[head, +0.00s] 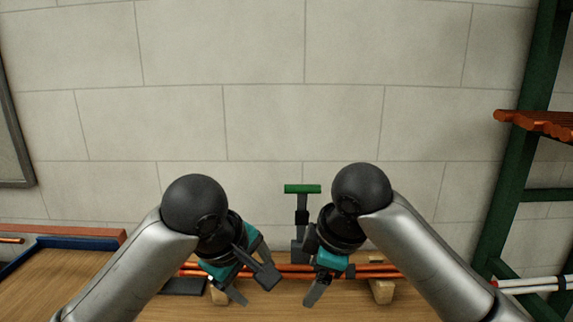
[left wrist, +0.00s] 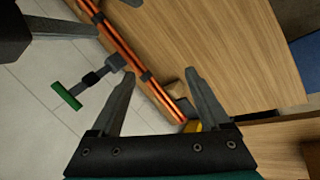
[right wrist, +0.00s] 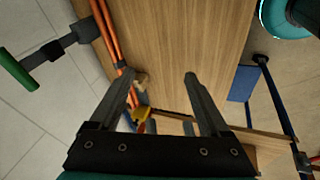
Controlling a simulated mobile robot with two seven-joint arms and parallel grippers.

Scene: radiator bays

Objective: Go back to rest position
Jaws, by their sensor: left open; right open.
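My left gripper (head: 252,284) is over the wooden bench, pointing down and right; its two fingers are apart. In the left wrist view the left gripper (left wrist: 160,74) has nothing between its fingertips. My right gripper (head: 308,273) is just to its right, also over the bench. Orange-copper pipes (head: 375,268) run along the bench's back, partly hidden by both grippers. A grey fitting with a green bar handle (head: 303,189) stands up behind the right gripper.
The wooden bench (head: 345,300) has pale wooden blocks (head: 381,291) by the pipes. A blue-edged tray (head: 60,242) is at left. A green rack (head: 508,170) holding orange-brown pipes (head: 540,122) stands at right. A pale block wall (head: 270,120) closes the back.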

